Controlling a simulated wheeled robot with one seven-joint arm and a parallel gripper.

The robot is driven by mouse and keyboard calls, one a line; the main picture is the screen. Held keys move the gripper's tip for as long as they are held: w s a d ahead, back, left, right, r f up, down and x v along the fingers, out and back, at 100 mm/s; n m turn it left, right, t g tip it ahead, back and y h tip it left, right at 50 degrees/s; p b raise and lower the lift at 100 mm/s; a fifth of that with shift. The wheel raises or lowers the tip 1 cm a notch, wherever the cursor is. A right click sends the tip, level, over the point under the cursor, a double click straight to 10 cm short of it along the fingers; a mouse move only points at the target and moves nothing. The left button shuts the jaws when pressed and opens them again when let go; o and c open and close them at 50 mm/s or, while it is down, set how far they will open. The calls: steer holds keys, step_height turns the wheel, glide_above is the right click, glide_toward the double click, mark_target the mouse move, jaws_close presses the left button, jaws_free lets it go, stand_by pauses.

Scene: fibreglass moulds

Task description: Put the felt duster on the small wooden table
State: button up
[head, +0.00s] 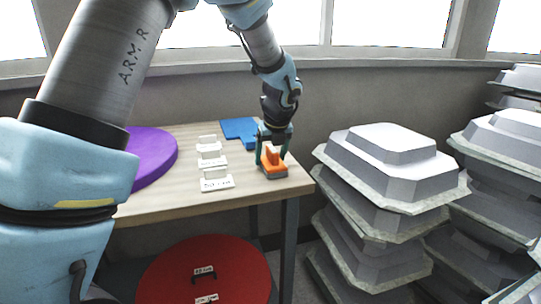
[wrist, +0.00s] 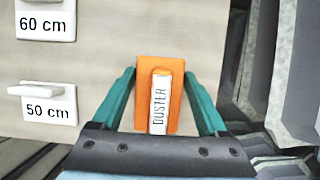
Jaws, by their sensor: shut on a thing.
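The felt duster (head: 274,170) is an orange block with a grey underside and a raised white grip. It is over the front right corner of the wooden table (head: 200,135); I cannot tell whether it touches the top. My gripper (head: 273,151) points down and is shut on the duster. In the wrist view, the orange duster (wrist: 145,75) lies between the teal fingers of my gripper (wrist: 160,82), and its white grip reads DUSTER. Pale wood of the table (wrist: 110,55) shows to the left of it.
White labelled blocks (head: 216,184) stand in a row left of the duster. A blue flat piece (head: 238,128) and a purple disc (head: 150,158) lie on the table. A red disc (head: 235,262) is below. Stacked grey moulds (head: 385,180) stand close on the right.

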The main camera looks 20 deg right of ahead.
steer(key=o, duration=1.3)
steer(key=shift+o, duration=0.2)
steer(key=b+v, duration=0.2)
steer(key=v, duration=0.9)
steer(key=shift+r, duration=0.2)
steer(key=shift+s+r, duration=0.15)
steer(key=shift+r, duration=0.2)
